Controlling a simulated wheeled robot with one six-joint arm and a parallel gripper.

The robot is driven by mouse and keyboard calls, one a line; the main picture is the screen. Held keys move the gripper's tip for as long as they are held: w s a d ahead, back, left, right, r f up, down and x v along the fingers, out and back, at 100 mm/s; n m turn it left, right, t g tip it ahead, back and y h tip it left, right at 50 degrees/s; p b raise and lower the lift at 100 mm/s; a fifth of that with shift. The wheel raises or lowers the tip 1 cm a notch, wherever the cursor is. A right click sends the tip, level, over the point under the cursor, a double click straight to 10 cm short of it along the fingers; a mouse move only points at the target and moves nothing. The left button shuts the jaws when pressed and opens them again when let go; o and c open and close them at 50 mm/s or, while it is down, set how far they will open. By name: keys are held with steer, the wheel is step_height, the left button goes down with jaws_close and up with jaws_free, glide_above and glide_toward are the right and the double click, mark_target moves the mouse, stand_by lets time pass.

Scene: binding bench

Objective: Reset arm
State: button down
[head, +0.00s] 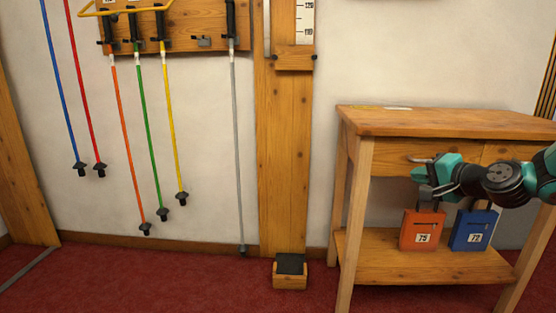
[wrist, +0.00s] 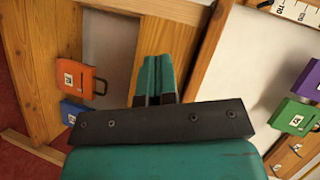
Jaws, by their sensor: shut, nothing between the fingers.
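My gripper (head: 424,176) is at the right in the head view, in front of the wooden table's drawer front, with my arm coming in from the right edge. In the wrist view its two teal fingers (wrist: 156,72) are together, with nothing between them. Below the gripper in the head view, an orange box (head: 421,230) marked 75 and a blue box (head: 474,229) stand side by side on the table's lower shelf. The orange box (wrist: 80,78) and the blue box (wrist: 70,111) show at the left in the wrist view, apart from the fingers.
The wooden table (head: 440,121) has a bare top except thin strips near its back edge. A wooden post with a scale (head: 284,150) stands left of it. Several coloured poles (head: 141,125) hang from a wall rack. Purple (wrist: 308,79) and green (wrist: 296,117) boxes show right in the wrist view.

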steer(key=s+a+r+n+g+y, duration=0.1)
steer(key=s+a+n+g+y, duration=0.35)
steer(key=a, duration=0.95)
steer(key=s+a+f+n+g+h, duration=0.15)
steer(key=s+a+n+g, duration=0.4)
steer(key=s, duration=0.85)
steer(key=s+a+n+g+h, duration=0.35)
steer(key=s+n, duration=0.35)
steer(key=s, duration=0.7)
step_height(320, 180, up, 33)
steer(key=s+p, duration=0.1)
steer(key=p, duration=3.2)
steer(key=shift+s+a+n, duration=0.15)
steer(key=shift+s+n, duration=0.15)
steer(key=shift+s, duration=0.1)
steer(key=shift+g, duration=0.25)
